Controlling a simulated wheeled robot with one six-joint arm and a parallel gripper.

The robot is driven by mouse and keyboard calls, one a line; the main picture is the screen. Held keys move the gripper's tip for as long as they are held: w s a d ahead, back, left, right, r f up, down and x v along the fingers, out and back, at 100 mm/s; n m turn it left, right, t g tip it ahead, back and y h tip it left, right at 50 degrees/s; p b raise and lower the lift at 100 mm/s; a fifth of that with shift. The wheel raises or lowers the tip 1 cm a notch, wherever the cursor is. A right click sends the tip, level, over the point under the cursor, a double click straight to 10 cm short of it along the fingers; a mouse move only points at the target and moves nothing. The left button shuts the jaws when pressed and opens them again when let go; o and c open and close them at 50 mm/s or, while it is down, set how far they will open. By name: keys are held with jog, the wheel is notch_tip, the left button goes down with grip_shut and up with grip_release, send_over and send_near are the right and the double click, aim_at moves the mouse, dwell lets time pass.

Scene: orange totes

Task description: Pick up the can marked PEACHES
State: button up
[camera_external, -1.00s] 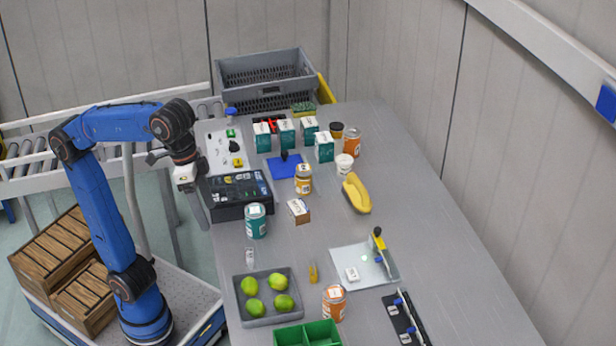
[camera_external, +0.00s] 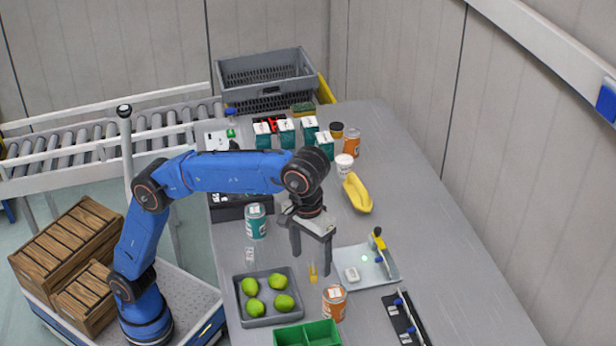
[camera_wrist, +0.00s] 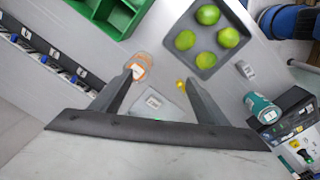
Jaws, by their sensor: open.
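No can's label is readable as PEACHES at this size. An orange-labelled can (camera_external: 334,304) stands beside the green bin; it also shows in the wrist view (camera_wrist: 141,62), partly behind a finger. A teal can (camera_external: 256,222) stands left of my gripper and at the right of the wrist view (camera_wrist: 262,107). Another orange can (camera_external: 352,141) stands at the back. My gripper (camera_external: 312,262) is open and empty, pointing down above the table, behind the front orange can and apart from it. In the wrist view its fingertips (camera_wrist: 159,80) are spread.
A grey tray of green fruit (camera_external: 241,316), a green bin (camera_external: 308,335), a pale tray (camera_external: 345,254) and a dark rack (camera_external: 405,320) surround the front can. Several cartons (camera_external: 287,133) stand farther back. The table's right side is clear.

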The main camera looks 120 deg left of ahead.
jog(key=n, duration=0.2)
send_near(334, 306)
jog(key=a, duration=0.1)
jog(key=a+f, duration=0.1)
jog(key=s, duration=0.1)
jog(key=shift+a+f+g, duration=0.15)
jog(key=shift+a+g, duration=0.15)
jog(key=shift+a, duration=0.1)
jog(key=shift+f, duration=6.3)
jog(key=c, duration=1.4)
